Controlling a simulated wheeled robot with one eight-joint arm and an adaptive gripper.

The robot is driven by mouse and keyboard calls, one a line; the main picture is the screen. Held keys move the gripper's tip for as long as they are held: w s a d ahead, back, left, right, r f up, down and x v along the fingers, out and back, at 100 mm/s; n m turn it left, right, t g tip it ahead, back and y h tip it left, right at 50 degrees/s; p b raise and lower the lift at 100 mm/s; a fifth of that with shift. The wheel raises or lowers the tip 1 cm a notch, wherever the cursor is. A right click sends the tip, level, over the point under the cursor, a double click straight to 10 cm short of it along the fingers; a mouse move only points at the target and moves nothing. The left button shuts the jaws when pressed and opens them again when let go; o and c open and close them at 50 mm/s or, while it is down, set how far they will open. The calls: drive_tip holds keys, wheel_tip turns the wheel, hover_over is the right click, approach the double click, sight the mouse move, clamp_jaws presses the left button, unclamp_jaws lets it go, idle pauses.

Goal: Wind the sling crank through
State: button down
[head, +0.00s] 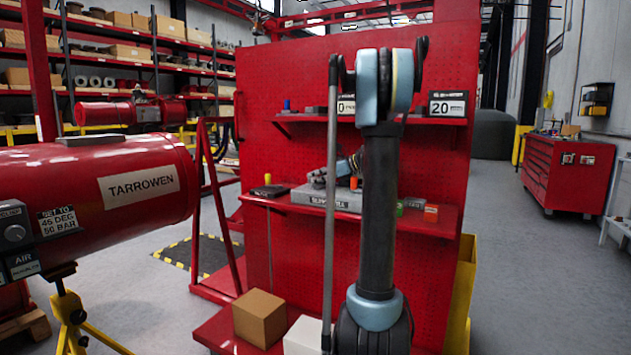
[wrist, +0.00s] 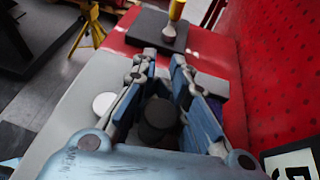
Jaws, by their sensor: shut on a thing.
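The grey sling box (head: 330,201) stands on the middle shelf of the red panel in the head view, its front lettering partly covered by my arm. My gripper (head: 320,178) is over this box, small and partly hidden behind my arm. In the wrist view my gripper (wrist: 163,75) has its blue-padded fingers on both sides of a dark round knob (wrist: 158,118), which I take to be the crank handle. The fingers are shut on it. The crank arm under the knob is hidden, so its angle cannot be told.
A black block (wrist: 150,30) with a yellow handle (wrist: 176,9) sits beyond my fingertips on the shelf. The red panel (wrist: 262,75) rises close on the right in the wrist view.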

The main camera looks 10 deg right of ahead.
drive_tip(key=shift+s+d+m+t+h, duration=0.1)
drive_tip(key=shift+d+m+t+h, duration=0.3)
drive_tip(key=shift+m+t, duration=0.3)
drive_tip(key=shift+s+d+m+t+h, duration=0.1)
drive_tip(key=shift+d+m+t+h, duration=0.15)
drive_tip(key=shift+m+t+h, duration=0.35)
drive_tip(key=shift+w, duration=0.1)
drive_tip(key=c, duration=1.6)
unclamp_jaws()
drive_tip(key=shift+a, duration=0.1)
